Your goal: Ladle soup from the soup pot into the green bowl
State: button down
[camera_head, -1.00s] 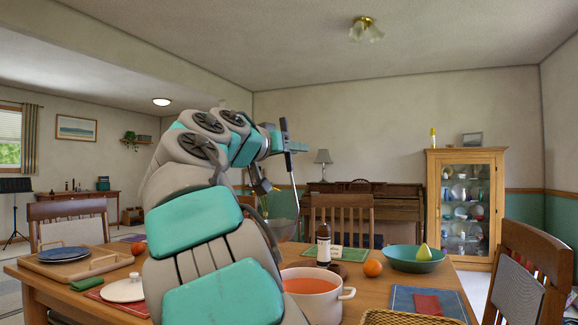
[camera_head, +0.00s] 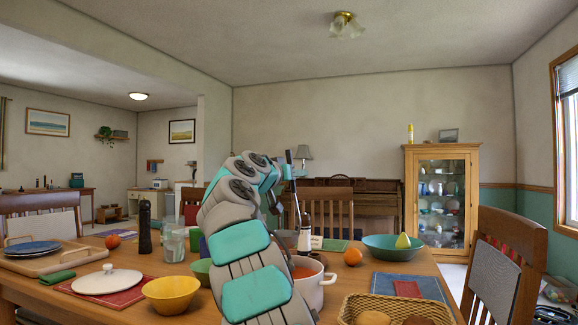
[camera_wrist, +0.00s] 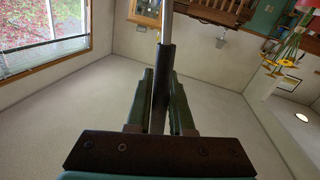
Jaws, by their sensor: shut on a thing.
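My gripper (camera_head: 291,172) is raised above the table, beyond the soup pot. It is shut on a dark upright handle (camera_head: 289,158), apparently the ladle's. In the wrist view the dark handle (camera_wrist: 162,75) sits between the two fingers, with a metal shaft running up out of the picture. The ladle's cup cannot be made out. The white soup pot (camera_head: 318,292) holds orange soup and is partly hidden by my arm. A green bowl (camera_head: 202,270) shows left of my arm, partly hidden. A larger teal-green bowl (camera_head: 385,252) with a pear stands at the back right.
A yellow bowl (camera_head: 171,296) and a white lid (camera_head: 106,282) stand on the left. A dark bottle (camera_head: 305,236) stands behind the pot, an orange (camera_head: 353,257) to its right. A bread basket (camera_head: 360,307) is at front right. A pepper mill (camera_head: 145,228) and glass stand left.

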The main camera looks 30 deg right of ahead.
notch_tip(320, 180, down, 14)
jog(key=b, duration=1.1)
jog(key=shift+d, duration=0.15)
dwell(0.3)
dwell(1.2)
notch_tip(320, 180, up, 14)
jog(key=p, duration=1)
jog(key=shift+p, duration=0.4)
dwell(0.4)
